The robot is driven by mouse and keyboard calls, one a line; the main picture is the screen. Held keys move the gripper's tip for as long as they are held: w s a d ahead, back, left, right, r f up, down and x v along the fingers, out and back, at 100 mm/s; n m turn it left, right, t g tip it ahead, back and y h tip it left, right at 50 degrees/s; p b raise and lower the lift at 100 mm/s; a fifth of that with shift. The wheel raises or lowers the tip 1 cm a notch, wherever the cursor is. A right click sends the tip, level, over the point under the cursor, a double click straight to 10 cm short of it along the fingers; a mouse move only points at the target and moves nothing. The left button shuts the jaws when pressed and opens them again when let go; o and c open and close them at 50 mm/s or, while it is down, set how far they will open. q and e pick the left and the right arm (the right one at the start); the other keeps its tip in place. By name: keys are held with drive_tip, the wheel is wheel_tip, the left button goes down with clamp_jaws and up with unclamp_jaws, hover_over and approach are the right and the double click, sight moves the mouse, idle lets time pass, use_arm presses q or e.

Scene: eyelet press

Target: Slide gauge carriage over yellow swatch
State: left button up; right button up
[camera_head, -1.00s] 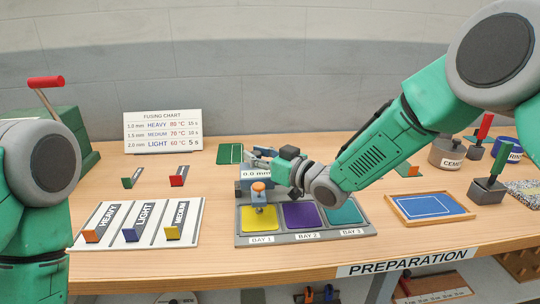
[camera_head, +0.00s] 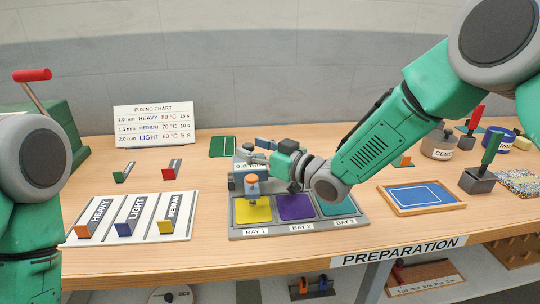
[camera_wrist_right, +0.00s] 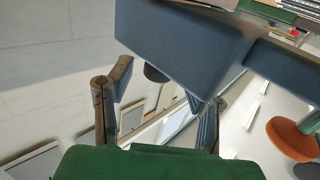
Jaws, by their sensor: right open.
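My right gripper (camera_head: 259,151) is open at the back of the carriage, to the right of the readout. In the right wrist view, the carriage's blue-grey body (camera_wrist_right: 180,42) lies beyond and between the spread fingers; contact cannot be told.
Purple (camera_head: 296,206) and teal (camera_head: 338,204) swatches fill bays 2 and 3. A card holder (camera_head: 133,218) stands left of the tray, and a blue framed board (camera_head: 421,197) lies to its right. A fusing chart (camera_head: 154,125) stands behind. Bare table lies in front of the tray.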

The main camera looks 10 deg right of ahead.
drive_tip(key=shift+v, duration=4.75)
drive_tip(key=shift+s+a, duration=0.1)
